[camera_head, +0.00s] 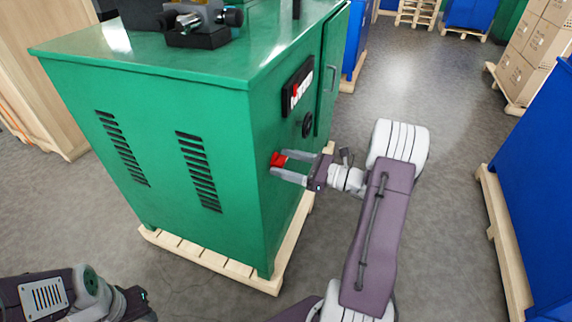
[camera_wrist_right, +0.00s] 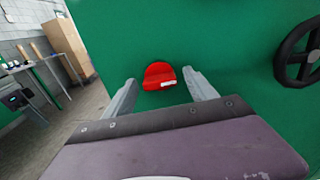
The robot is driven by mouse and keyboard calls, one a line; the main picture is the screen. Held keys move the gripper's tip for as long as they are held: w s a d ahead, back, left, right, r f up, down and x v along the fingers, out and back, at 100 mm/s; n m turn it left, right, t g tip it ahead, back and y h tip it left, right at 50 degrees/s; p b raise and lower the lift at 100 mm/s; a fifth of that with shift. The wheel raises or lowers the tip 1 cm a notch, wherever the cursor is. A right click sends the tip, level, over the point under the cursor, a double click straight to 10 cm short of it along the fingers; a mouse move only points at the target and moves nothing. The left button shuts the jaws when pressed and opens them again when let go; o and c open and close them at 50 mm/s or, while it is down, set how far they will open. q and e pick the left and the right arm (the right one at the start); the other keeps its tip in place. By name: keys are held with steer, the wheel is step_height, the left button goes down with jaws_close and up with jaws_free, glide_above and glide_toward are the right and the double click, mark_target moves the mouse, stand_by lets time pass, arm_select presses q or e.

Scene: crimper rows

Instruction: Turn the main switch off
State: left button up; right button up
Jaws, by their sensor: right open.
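The main switch is a red knob (camera_head: 278,159) on the right side face of the green machine cabinet (camera_head: 200,110). In the right wrist view the red knob (camera_wrist_right: 159,76) has a small pale mark at its lower right. My right gripper (camera_head: 282,167) is open at the knob, with one finger on each side of it. In the wrist view its fingertips (camera_wrist_right: 158,80) flank the knob with visible gaps. My left arm (camera_head: 75,295) shows at the lower left; its fingertips are not visible.
A black handwheel (camera_head: 308,124) sits beside the switch, also at the right in the wrist view (camera_wrist_right: 298,55). A dark panel (camera_head: 297,86) is above it. The cabinet stands on a wooden pallet (camera_head: 215,262). Blue crates (camera_head: 535,180) stand at the right, with grey floor between.

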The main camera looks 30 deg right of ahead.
steer(key=c, duration=1.4)
steer(key=shift+n, duration=0.3)
steer(key=n+b, duration=1.3)
steer(key=n, duration=0.4)
steer(key=shift+f+n, duration=0.1)
steer(key=shift+n, duration=0.2)
steer(key=o, duration=1.4)
